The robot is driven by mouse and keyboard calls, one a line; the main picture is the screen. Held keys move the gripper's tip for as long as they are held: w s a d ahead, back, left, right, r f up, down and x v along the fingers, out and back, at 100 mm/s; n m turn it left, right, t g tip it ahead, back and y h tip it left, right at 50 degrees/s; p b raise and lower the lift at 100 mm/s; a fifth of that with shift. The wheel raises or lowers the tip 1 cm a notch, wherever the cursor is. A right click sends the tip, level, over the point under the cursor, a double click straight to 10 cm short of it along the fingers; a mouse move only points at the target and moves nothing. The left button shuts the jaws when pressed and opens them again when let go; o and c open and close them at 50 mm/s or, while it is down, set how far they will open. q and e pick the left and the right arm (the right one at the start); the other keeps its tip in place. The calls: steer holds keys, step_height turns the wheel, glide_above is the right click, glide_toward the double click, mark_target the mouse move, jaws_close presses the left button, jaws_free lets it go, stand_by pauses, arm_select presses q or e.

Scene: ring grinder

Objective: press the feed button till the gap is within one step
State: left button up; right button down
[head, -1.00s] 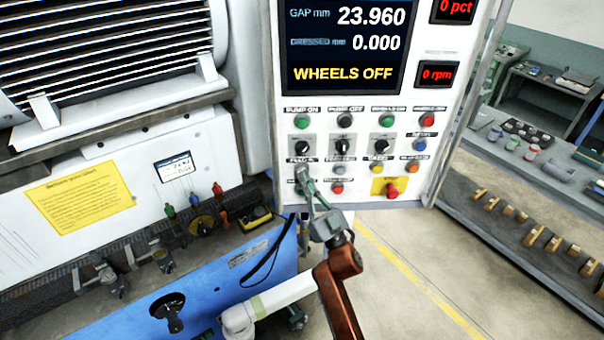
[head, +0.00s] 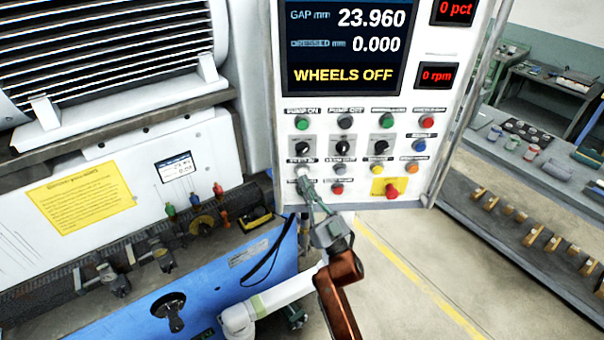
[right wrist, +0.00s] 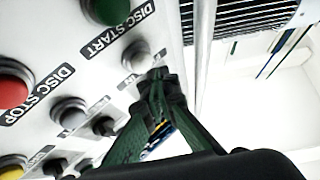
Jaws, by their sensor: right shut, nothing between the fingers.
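The control panel (head: 365,150) fills the upper middle of the head view. Its screen (head: 345,45) reads GAP 23.960 mm, 0.000 below, and WHEELS OFF in yellow. A pale button (head: 303,171) sits at the panel's lower left; its label is too blurred to read as feed. My right gripper (head: 305,186) is shut and empty, its tips just below that button. In the right wrist view the shut tips (right wrist: 157,76) are close beside a white button (right wrist: 137,55); I cannot tell whether they touch it. My left gripper is not in view.
Other buttons and selector knobs crowd the panel, with a red button on a yellow plate (head: 391,191) at lower right. The wrist view shows a green DISC START button (right wrist: 108,9) and red DISC STOP button (right wrist: 10,84). A parts bench (head: 490,185) stands right.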

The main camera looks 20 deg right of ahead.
steer(key=s, duration=0.2)
steer(key=s+a+p, duration=0.1)
steer(key=s, duration=0.2)
steer(key=shift+a, duration=0.1)
stand_by(0.3)
steer(key=shift+r+n, duration=0.1)
steer(key=shift+n, duration=0.2)
stand_by(1.6)
steer(key=shift+s+a+r+n+g+y+p, duration=0.1)
steer(key=shift+s+n+g+y+p, duration=0.1)
steer(key=shift+s+n+g+y, duration=0.6)
steer(key=shift+s+a+n+g+y+p, duration=0.15)
steer(key=shift+s+n+g, duration=0.3)
steer(key=shift+n+g, duration=0.85)
steer(key=shift+s+a+r+n+g+y+p, duration=0.15)
steer(key=shift+s+n+g+y, duration=0.4)
steer(key=shift+n, duration=0.95)
steer(key=shift+d+f, duration=0.1)
